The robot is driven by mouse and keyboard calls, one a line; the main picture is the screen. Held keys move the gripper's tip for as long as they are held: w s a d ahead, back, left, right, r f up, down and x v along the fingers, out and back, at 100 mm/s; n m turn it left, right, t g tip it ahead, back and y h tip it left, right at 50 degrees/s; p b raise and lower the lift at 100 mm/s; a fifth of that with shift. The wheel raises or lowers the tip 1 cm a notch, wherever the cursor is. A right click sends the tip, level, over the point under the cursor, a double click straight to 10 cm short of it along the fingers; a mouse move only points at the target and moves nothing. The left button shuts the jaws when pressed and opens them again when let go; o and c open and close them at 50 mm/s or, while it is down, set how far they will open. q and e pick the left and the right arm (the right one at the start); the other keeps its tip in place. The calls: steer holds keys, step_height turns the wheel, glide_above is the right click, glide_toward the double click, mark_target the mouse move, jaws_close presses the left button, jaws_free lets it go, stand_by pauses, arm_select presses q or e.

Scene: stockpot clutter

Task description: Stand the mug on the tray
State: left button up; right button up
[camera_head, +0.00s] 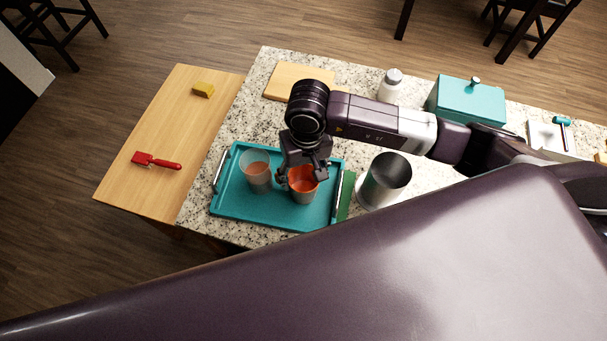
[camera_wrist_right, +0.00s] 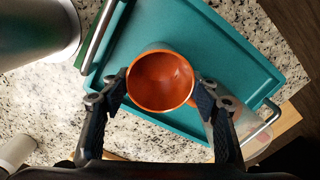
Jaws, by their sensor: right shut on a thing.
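The mug (camera_head: 303,183), orange inside with a paler lower outside, is between the fingers of my right gripper (camera_head: 303,172). In the right wrist view the mug (camera_wrist_right: 160,82) shows its round open mouth, with a finger of the gripper (camera_wrist_right: 160,90) on each side. The mug looks upright over the right part of the teal tray (camera_head: 232,198); I cannot tell whether its base touches the tray. The tray (camera_wrist_right: 225,45) lies below it in the wrist view. My left gripper is not in view.
A clear glass with orange-brown contents (camera_head: 257,172) stands on the tray, left of the mug. A steel pot (camera_head: 385,182) stands right of the tray, by a green strip (camera_head: 346,195). Behind are a cutting board (camera_head: 284,82), white bottle (camera_head: 389,88) and teal box (camera_head: 470,102).

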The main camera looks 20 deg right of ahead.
steer(key=shift+f, duration=0.15)
steer(key=o, duration=1.5)
steer(key=shift+c, duration=0.2)
step_height(320, 180, up, 9)
steer(key=p, duration=0.4)
